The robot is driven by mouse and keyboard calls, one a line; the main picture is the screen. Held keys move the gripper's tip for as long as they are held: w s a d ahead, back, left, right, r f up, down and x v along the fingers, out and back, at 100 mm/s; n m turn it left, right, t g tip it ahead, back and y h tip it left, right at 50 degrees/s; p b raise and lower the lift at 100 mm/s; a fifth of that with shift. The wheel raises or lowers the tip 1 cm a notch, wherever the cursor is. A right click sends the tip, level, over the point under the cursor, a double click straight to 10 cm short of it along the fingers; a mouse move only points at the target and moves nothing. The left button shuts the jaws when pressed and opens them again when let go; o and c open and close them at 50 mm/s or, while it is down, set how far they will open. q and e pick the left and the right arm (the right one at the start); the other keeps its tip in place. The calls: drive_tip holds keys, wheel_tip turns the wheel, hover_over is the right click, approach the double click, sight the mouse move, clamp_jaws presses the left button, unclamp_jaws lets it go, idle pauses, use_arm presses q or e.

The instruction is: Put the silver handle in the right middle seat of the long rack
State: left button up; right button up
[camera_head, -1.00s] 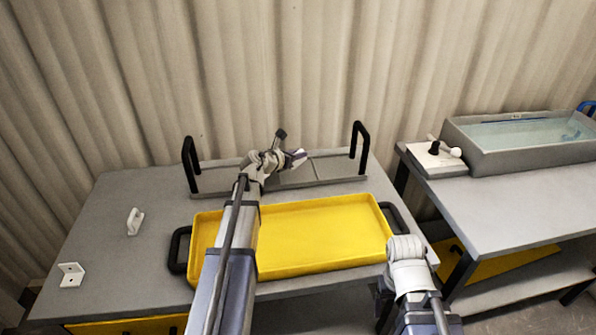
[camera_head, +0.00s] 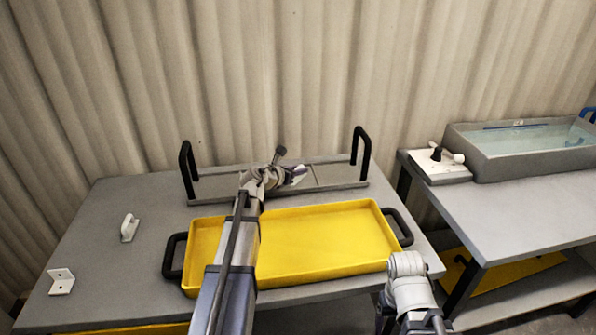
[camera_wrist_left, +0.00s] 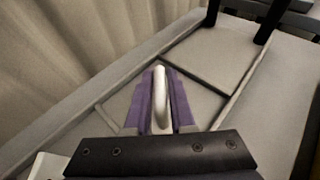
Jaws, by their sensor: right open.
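The long rack (camera_head: 330,187) is grey with black end handles and lies along the back of the table, divided into flat seats. My left gripper (camera_head: 296,176) is over the middle of the rack. In the left wrist view, its purple fingers (camera_wrist_left: 161,105) are closed along both sides of the pale silver handle (camera_wrist_left: 160,85). The rack (camera_wrist_left: 213,58) spreads out behind it, with a divider to the right. I cannot tell whether the handle touches the rack. My right arm's end (camera_head: 405,265) is at the tray's front right corner; its fingertips are hidden.
A yellow tray (camera_head: 320,265) with black side handles fills the table in front of the rack. A white handle (camera_head: 129,228) and a white bracket (camera_head: 61,281) lie at the left. A side table holds a water tank (camera_head: 520,155) and a knobbed plate (camera_head: 445,174).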

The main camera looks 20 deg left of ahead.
use_arm(q)
drive_tip(key=o, duration=0.3)
drive_tip(key=shift+o, duration=0.2)
drive_tip(key=shift+r, duration=0.25)
drive_tip(key=p+v, duration=0.4)
drive_tip(key=v, duration=0.6)
drive_tip(key=shift+s+r, duration=0.1)
drive_tip(key=shift+s, duration=0.05)
drive_tip(key=shift+p+v, duration=0.4)
drive_tip(key=shift+v, duration=0.4)
drive_tip(key=shift+a, duration=0.1)
